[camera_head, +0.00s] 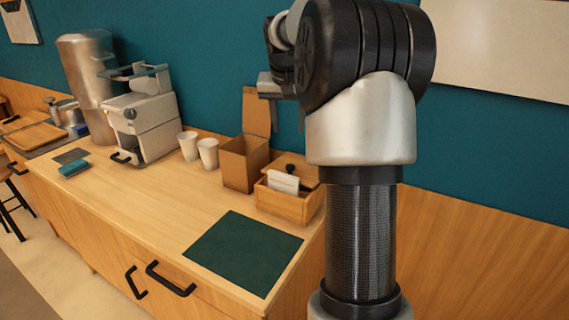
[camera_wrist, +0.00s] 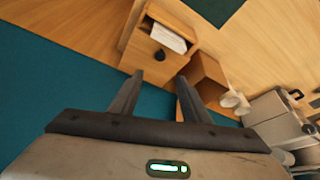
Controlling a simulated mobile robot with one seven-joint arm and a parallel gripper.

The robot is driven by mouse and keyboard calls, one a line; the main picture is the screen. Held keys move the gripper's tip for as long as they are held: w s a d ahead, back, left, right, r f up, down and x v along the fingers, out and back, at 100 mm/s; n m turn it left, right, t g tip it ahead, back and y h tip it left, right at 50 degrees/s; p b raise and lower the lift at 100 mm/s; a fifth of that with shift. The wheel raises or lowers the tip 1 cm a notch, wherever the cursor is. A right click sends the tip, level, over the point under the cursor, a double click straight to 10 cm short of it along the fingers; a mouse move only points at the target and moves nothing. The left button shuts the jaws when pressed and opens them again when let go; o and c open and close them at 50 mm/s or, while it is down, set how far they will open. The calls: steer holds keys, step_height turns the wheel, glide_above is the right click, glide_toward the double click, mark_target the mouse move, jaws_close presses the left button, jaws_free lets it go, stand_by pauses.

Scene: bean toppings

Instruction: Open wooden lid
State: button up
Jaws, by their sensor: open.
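The wooden box (camera_head: 287,205) stands near the right end of the counter in the head view. Its wooden lid (camera_head: 309,175) has a black knob and covers the back part. White paper-like items (camera_head: 283,182) show at the front of the box. In the wrist view the box (camera_wrist: 131,58) is at the top middle, with the black knob (camera_wrist: 160,56) on the lid facing me. My gripper (camera_wrist: 158,85) is open and empty, its two fingers pointing toward the box, apart from it. In the head view my gripper (camera_head: 287,115) is partly hidden by my arm, above the box.
A brown open cardboard box (camera_head: 240,165) stands just left of the wooden box, its flap raised. Two white cups (camera_head: 208,153) and a white machine (camera_head: 143,115) stand farther left. A dark green mat (camera_head: 243,252) lies in front, with free counter around it. The teal wall is behind.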

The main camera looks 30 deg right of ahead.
mark_target(290, 166)
steer(key=b+x, duration=0.1)
steer(key=x, duration=1.6)
steer(key=shift+d+f, duration=0.1)
steer(key=shift+f, duration=0.05)
jaws_close()
